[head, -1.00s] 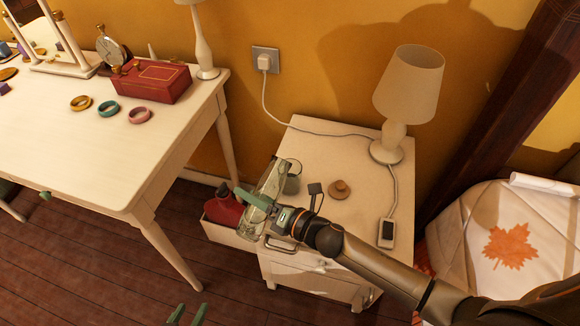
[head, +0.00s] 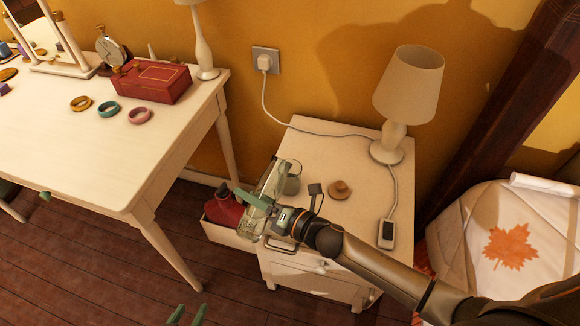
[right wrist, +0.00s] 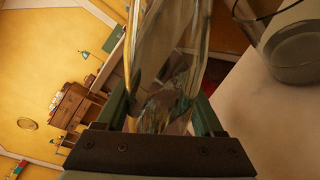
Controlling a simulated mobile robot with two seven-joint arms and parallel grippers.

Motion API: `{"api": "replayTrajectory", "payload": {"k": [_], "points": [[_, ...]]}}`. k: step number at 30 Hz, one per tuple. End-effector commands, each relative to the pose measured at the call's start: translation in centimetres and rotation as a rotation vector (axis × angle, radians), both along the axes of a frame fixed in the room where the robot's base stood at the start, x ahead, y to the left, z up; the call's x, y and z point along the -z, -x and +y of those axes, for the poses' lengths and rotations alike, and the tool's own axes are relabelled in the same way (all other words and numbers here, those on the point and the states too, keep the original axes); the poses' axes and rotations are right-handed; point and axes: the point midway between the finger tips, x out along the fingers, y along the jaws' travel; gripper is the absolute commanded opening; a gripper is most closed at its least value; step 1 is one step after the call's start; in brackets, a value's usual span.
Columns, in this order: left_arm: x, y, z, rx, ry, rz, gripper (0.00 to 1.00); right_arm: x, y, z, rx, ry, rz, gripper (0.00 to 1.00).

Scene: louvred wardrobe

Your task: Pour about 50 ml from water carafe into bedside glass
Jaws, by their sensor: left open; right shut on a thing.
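The clear glass water carafe (head: 256,219) is in my right gripper (head: 257,201), over the front left edge of the nightstand. It leans, its upper end toward the bedside glass (head: 293,186). In the right wrist view the carafe (right wrist: 170,55) stands between the green fingers of my right gripper (right wrist: 165,110). The bedside glass is upright on the nightstand, partly hidden behind the carafe; it also shows in the right wrist view (right wrist: 300,52). I cannot make out any water stream or the level in the glass. My left gripper (head: 187,315) is open and empty at the bottom edge.
The nightstand (head: 325,155) also holds a lamp (head: 408,90), a round wooden piece (head: 339,190) and a phone-like device (head: 386,233) on a cable. A white dressing table (head: 120,170) is further left.

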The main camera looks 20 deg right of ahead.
Motion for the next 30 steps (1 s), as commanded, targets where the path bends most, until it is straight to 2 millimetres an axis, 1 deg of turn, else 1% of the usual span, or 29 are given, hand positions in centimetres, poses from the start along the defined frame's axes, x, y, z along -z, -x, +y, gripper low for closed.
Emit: {"api": "replayTrajectory", "payload": {"k": [12, 17, 20, 24, 30], "points": [[0.0, 0.0, 0.0, 0.001, -0.001, 0.001, 0.50, -0.2, -0.1, 0.0, -0.001, -0.001, -0.005, 0.00], [0.2, 0.0, 0.0, 0.001, -0.001, 0.001, 0.50, -0.5, -0.3, -0.2, -0.001, 0.039, -0.039, 0.00], [0.4, 0.0, 0.0, 0.001, -0.001, 0.001, 0.50, -0.8, -0.5, -0.6, 0.000, 0.100, -0.093, 0.00], [1.1, 0.0, 0.0, 0.001, -0.002, 0.000, 0.50, -1.3, -0.9, -1.0, 0.000, 0.227, -0.201, 0.00], [2.2, 0.1, 0.2, 0.000, -0.004, -0.002, 0.50, -1.7, -0.6, -0.6, 0.000, 0.418, -0.368, 0.00]]}}
